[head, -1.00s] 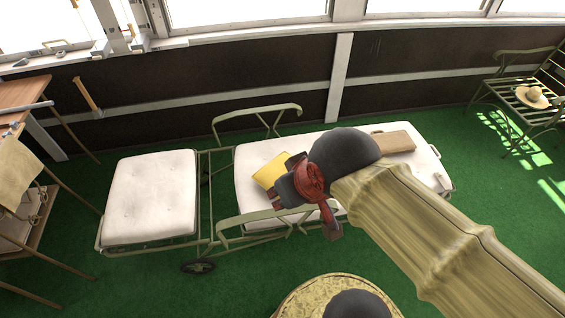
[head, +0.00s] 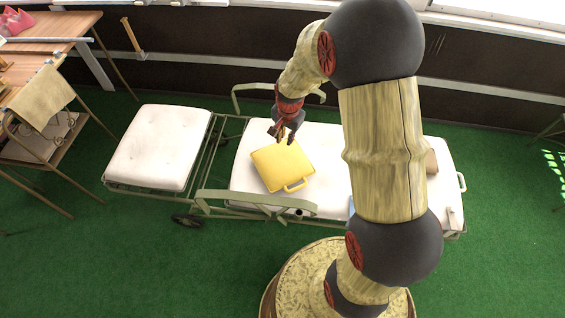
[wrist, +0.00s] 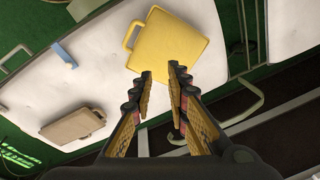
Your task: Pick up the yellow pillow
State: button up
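In the wrist view the pillow (wrist: 168,42) lies just beyond the fingertips. My gripper (head: 284,137) is above the pillow's far edge in the head view. In the wrist view my gripper (wrist: 160,72) has its two fingers apart, with nothing between them. I cannot tell whether a fingertip touches the pillow.
A brown case-like object (wrist: 78,126) and a small blue item (wrist: 64,55) also lie on the cushion. The lounger's green metal armrests (head: 255,201) rise on both sides of the pillow. A chair with a tan cloth (head: 42,98) stands at the left.

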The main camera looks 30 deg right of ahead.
jog(key=d+f+m+g, duration=0.1)
jog(key=d+f+m, duration=0.25)
jog(key=f, duration=1.25)
jog(key=m+g, duration=0.1)
jog(key=m, duration=0.2)
send_near(298, 187)
notch_tip(298, 187, down, 5)
jog(key=shift+f, duration=0.25)
jog(key=shift+f+b, duration=1.15)
jog(key=shift+f, duration=1.65)
jog(key=shift+c, duration=0.6)
grip_shut()
